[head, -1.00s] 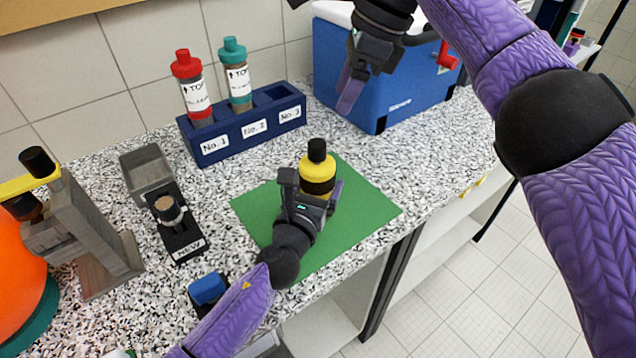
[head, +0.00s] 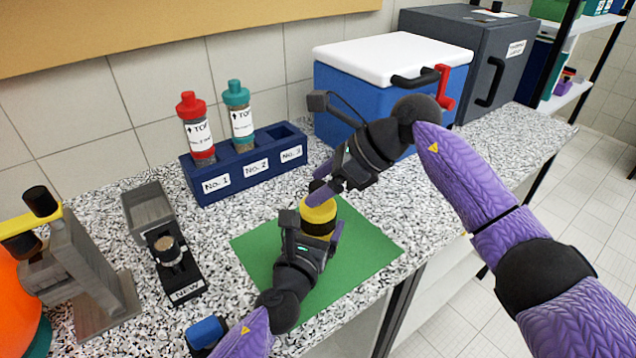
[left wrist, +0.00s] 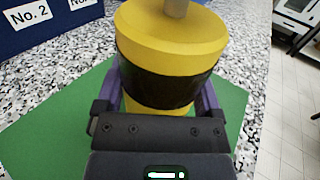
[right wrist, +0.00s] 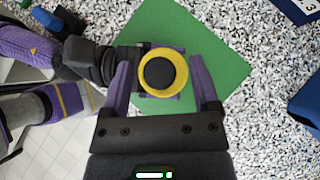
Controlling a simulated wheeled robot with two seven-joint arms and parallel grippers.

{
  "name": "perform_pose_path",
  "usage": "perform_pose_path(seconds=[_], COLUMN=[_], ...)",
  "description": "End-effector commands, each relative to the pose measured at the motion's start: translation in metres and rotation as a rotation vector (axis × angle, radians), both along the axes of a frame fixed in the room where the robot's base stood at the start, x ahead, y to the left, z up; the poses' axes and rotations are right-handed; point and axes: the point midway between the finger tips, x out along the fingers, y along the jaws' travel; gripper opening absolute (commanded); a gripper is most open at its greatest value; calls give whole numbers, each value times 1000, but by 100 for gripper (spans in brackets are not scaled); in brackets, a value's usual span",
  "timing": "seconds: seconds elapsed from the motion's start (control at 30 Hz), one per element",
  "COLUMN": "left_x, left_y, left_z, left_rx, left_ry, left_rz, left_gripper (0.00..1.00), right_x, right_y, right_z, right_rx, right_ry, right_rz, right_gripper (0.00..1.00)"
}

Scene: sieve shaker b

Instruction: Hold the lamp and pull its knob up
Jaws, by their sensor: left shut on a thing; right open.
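The lamp is a yellow cylinder (head: 319,215) with a black band, standing upright on a green mat (head: 372,250). My left gripper (head: 314,232) is shut around the lamp's body; the left wrist view shows the yellow lamp (left wrist: 172,48) between its purple fingers. The dark knob (right wrist: 160,73) sits on the lamp's top, seen from above in the right wrist view. In the head view the right fingers partly hide it. My right gripper (head: 322,187) is open above the lamp, with its fingers (right wrist: 162,88) on either side of the knob and apart from it.
Behind stands a blue rack (head: 245,165) with a red-capped tube (head: 197,130) and a teal-capped tube (head: 240,118). A blue cooler (head: 340,95) is at the back. A grey stand (head: 75,265) and a small black holder (head: 175,275) are at left.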

Motion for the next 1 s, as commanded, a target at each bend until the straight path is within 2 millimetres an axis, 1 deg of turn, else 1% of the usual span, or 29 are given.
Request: perform_pose_path(seconds=[0.1,0.33,0.7,1.0], left_x=[0,0,0,0], left_y=[0,0,0,0], left_z=[0,0,0,0], left_rx=[0,0,0,0], left_ry=[0,0,0,0], left_rz=[1,0,0,0], left_gripper=[0,0,0,0], right_x=[1,1,1,1], right_y=[6,6,6,6], right_z=[-6,-6,-6,-6], right_rx=[0,-1,-1,-1], right_ry=[0,-1,-1,-3], right_rz=[0,0,0,-1], right_gripper=[78,78,0,0])
